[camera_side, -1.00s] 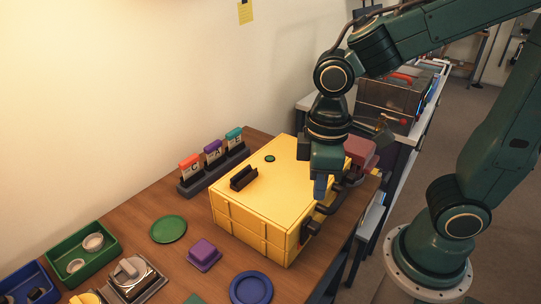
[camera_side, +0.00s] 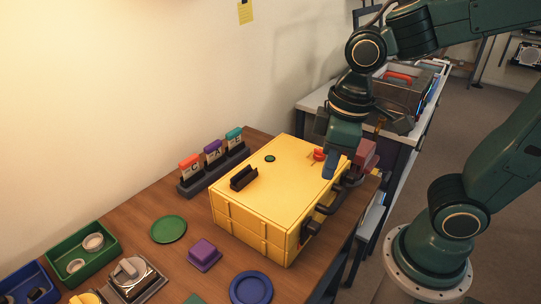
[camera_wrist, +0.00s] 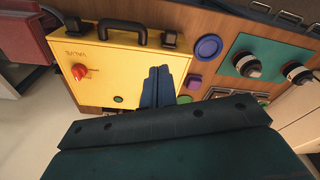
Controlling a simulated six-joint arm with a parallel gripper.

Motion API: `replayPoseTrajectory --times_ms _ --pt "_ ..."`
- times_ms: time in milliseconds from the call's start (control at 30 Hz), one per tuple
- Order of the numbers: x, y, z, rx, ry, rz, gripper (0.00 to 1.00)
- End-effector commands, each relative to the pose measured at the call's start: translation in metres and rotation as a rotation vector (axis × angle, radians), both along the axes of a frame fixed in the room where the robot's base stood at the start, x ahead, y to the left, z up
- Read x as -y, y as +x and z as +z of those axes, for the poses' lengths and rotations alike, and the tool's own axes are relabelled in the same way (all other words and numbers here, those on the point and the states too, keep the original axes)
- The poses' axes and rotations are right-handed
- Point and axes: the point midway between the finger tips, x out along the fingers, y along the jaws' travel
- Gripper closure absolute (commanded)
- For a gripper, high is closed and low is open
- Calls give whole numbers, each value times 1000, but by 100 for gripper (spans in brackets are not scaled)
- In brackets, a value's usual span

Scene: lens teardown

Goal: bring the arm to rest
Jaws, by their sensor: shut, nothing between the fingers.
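My gripper (camera_side: 329,177) is above the right end of the yellow case (camera_side: 262,185). Its two blue fingers are together with nothing between them, which the wrist view also shows (camera_wrist: 157,85). The case is closed, with a dark handle on its front side (camera_side: 332,203). A red knob (camera_side: 318,155) sits on its top, just left of the fingers; it also shows in the wrist view (camera_wrist: 79,71). The fingers appear apart from the case, though the exact gap is hard to tell.
A dark red block (camera_side: 364,156) stands just beyond the case. A card rack (camera_side: 213,172), green disc (camera_side: 168,229), purple block (camera_side: 203,254), blue disc (camera_side: 251,288) and green tray (camera_side: 82,254) are on the wooden table. The space above the table's left half is clear.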

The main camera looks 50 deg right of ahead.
Motion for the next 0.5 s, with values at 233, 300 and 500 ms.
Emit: replayPoseTrajectory --times_ms 233,300,500 --pt "30 -12 26 160 45 -174 100" --pt "38 -16 33 205 56 -221 100" --pt "54 -27 46 309 76 -329 100"
